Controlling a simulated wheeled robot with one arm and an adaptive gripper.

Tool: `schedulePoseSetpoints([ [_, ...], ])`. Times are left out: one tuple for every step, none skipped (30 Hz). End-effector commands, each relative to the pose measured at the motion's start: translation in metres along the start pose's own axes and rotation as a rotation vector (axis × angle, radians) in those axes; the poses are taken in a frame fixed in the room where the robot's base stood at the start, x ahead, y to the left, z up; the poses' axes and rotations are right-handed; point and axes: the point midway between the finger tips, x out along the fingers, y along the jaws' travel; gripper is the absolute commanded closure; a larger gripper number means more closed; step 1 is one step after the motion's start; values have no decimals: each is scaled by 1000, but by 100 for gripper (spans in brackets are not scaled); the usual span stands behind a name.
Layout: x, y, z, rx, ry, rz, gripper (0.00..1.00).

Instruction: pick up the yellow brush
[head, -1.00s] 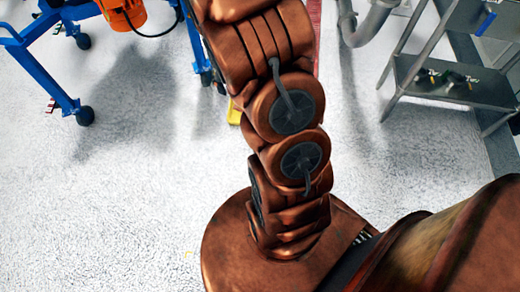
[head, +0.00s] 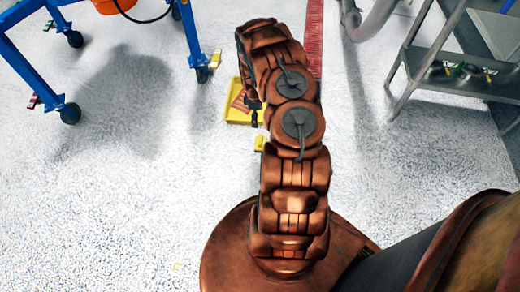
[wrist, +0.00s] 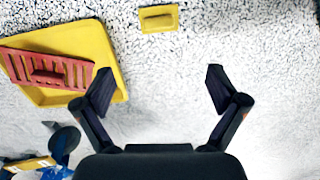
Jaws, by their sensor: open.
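A small yellow block with a raised bar on top, which looks like the yellow brush (wrist: 158,18), lies on the floor at the top of the wrist view. In the head view the brush (head: 260,144) shows beside my arm, partly hidden by it. My gripper (wrist: 160,76) is open, with nothing between its fingers. The brush lies beyond the fingertips in the wrist view, apart from them. In the head view only a dark bit of my gripper (head: 254,112) shows, over the right side of a yellow tray.
The yellow tray (wrist: 88,38) holds a red slatted piece (wrist: 48,70), left of my gripper. Another yellow item (head: 215,60) lies by a wheel of the blue frame (head: 193,35). A grey metal stand (head: 445,75) is at right.

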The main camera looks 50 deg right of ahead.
Motion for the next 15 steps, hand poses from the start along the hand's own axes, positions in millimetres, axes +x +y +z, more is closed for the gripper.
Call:
schedulePoseSetpoints([
  [31, 0, 1, -11, 11, -6, 4],
  [43, 1, 2, -19, 17, -8, 4],
  [57, 1, 3, -30, 25, -11, 4],
  [66, 1, 2, -37, 30, -10, 4],
  [74, 2, 2, -43, 36, -8, 4],
  [82, 4, 2, -51, 43, -6, 4],
  [88, 4, 2, -56, 48, -5, 4],
  [93, 4, 2, -60, 52, -5, 4],
  [99, 4, 2, -66, 56, -4, 4],
  [102, 4, 1, -69, 58, -4, 4],
  [104, 5, 2, -71, 60, -3, 4],
  [107, 5, 1, -73, 62, -3, 4],
  [110, 5, 2, -74, 63, -2, 4],
  [112, 5, 1, -75, 63, -2, 4],
  [116, 5, 1, -76, 63, -2, 4],
])
